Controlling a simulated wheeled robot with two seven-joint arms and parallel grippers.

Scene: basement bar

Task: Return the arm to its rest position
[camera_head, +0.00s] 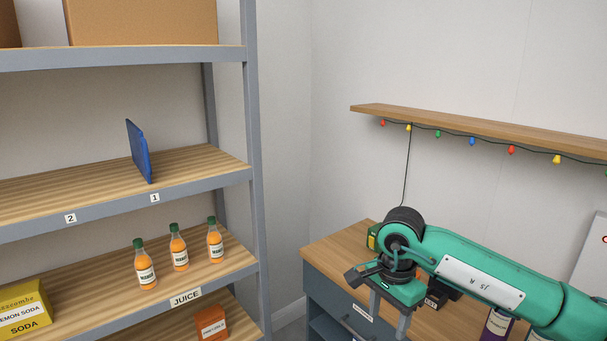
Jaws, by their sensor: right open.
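My right arm (480,268), teal with a dark wrist, reaches in from the right edge over the wooden counter. Its gripper (389,312) hangs over the counter's front left part, fingers pointing down. The two grey fingers are apart and nothing shows between them. The fingertips are near the lower edge of the picture. My left gripper is not in view.
A metal shelf unit (258,190) stands at left, holding a blue upright item (138,152), juice bottles (179,247) and a yellow soda box (22,309). A wooden wall shelf (470,130) with coloured lights is above the counter (338,246). Dark items stand near the arm.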

